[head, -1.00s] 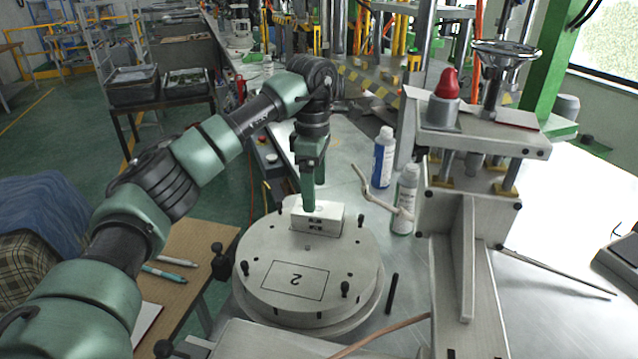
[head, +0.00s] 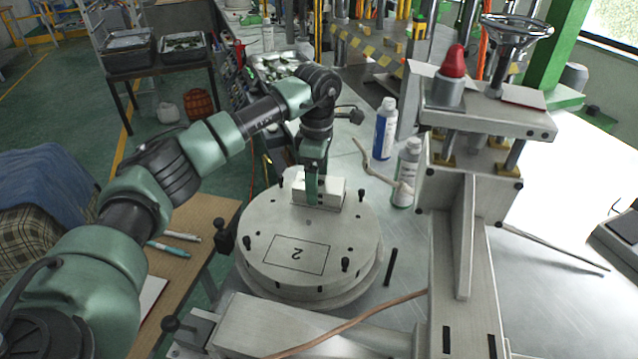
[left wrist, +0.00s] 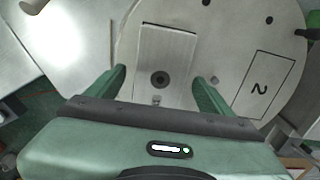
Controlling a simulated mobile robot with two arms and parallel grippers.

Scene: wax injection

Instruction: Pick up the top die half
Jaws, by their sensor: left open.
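The top die half is the pale metal block (head: 332,189) on the round turntable disc (head: 270,222), near its back edge. In the left wrist view its top face (left wrist: 166,50) shows a dark round hole. I cannot make out a seam with a lower half. My left gripper (head: 313,185) is open and points down at the block. In the left wrist view its two green fingers (left wrist: 158,95) stand on either side of the block's near end, with gaps visible. In the head view one finger covers part of the block's front. My right gripper is not in view.
A blue-labelled bottle (head: 383,130) and a white bottle (head: 407,172) stand right of the block. A press with a red-capped post (head: 453,65) rises further right.

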